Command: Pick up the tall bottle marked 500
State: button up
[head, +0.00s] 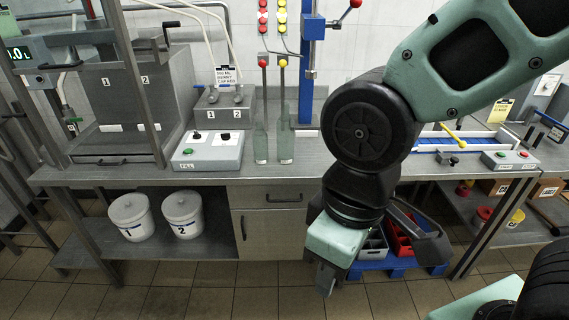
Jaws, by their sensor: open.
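Two slim, clear grey-green bottles stand upright on the steel counter (330,172), right of the fill control box. The right bottle (286,145) looks taller than the left bottle (260,145). Any 500 mark on them is too small to read. My gripper (378,265) hangs in front of the counter, below its top and right of both bottles. Its jaws are apart and it touches neither bottle. My arm hides part of the counter to the right.
The fill control box (208,152) is close left of the bottles. Dispensing tubes with coloured balls (264,62) and a blue column (308,60) stand behind them. Two white buckets (182,213) are on the lower shelf.

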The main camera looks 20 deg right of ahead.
aim_at(286, 124)
jog(key=i+l+u, duration=0.2)
jog(key=u, duration=0.2)
jog(key=i+l+u, duration=0.35)
jog(key=l+u, duration=0.2)
jog(key=u, duration=0.2)
jog(key=i, duration=0.05)
